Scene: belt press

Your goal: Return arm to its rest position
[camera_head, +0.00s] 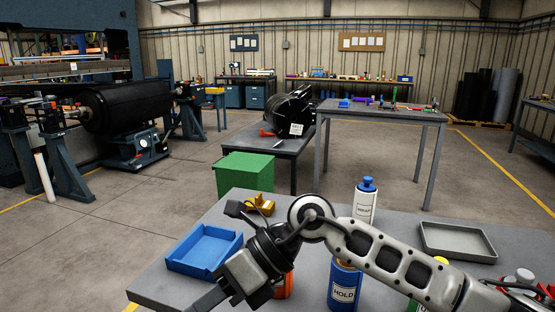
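My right arm comes in from the lower right and reaches left across the grey table (151,287). My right gripper (207,299) points down and left at the table's front, below the blue tray (204,262). Its fingertips are dark and run towards the bottom edge of the picture. I cannot tell whether they are apart or closed, and no held object shows. My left arm and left gripper are not in view.
Behind or below my arm stand a blue HOLD container (344,287), an orange container (284,287) and a white bottle with a blue cap (365,203). A yellow object (262,204) and a grey tray (458,240) are on the table. A green box (245,172) stands beyond it.

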